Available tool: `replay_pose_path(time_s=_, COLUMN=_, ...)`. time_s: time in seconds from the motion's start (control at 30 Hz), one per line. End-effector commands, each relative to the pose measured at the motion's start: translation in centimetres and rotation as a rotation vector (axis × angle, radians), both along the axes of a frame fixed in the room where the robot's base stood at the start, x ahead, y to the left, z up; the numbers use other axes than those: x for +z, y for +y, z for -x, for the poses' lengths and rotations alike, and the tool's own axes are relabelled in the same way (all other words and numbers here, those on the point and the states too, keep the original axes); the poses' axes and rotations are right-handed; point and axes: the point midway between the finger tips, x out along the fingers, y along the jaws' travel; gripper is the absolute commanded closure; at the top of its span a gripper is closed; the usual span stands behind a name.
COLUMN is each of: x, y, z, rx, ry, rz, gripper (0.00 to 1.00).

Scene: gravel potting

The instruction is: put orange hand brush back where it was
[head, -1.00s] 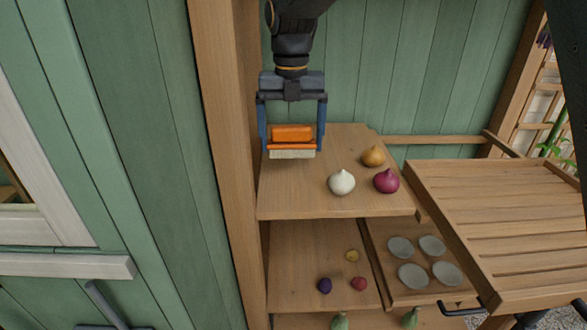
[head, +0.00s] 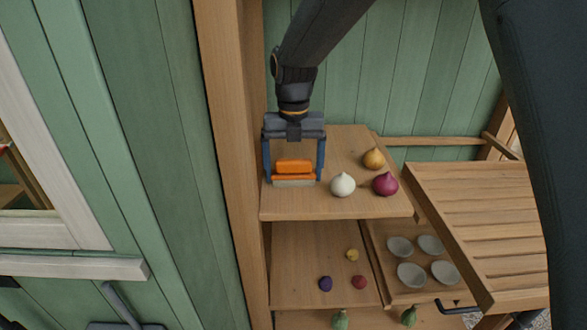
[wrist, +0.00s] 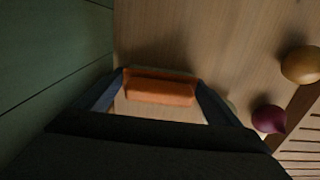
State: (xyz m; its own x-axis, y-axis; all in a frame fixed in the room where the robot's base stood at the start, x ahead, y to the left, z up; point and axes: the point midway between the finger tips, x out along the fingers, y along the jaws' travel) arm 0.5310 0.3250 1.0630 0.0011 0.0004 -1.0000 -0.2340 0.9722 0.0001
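The orange hand brush (head: 294,168) has an orange top and a pale bristle underside. It is level between the two blue fingers of my gripper (head: 294,178), which are shut on its ends. It is at the left part of the upper wooden shelf (head: 300,205), on or just above the surface; I cannot tell whether the bristles touch. In the wrist view the brush (wrist: 160,88) spans the gap between the fingertips (wrist: 160,95).
A white onion (head: 342,185) stands close to the right of the brush. A red onion (head: 385,184) and a yellow onion (head: 373,158) are farther right. A wooden post (head: 232,160) rises on the left. A slatted wooden top (head: 475,215) juts out at right.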

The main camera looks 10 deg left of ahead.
Motion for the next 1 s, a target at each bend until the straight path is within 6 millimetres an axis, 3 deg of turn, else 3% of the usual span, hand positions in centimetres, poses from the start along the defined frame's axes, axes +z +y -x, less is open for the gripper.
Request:
replay_pose_path(time_s=0.1, x=0.0, y=0.0, z=0.0, rx=0.000, ry=0.000, rz=0.000, gripper=0.00)
replay_pose_path(time_s=0.47, x=1.2, y=0.0, z=-0.1, rx=0.000, ry=-0.002, rz=-0.001, gripper=0.00)
replay_pose_path(time_s=1.0, x=10.9, y=0.1, z=-0.1, rx=0.000, ry=-0.002, rz=-0.001, gripper=0.00)
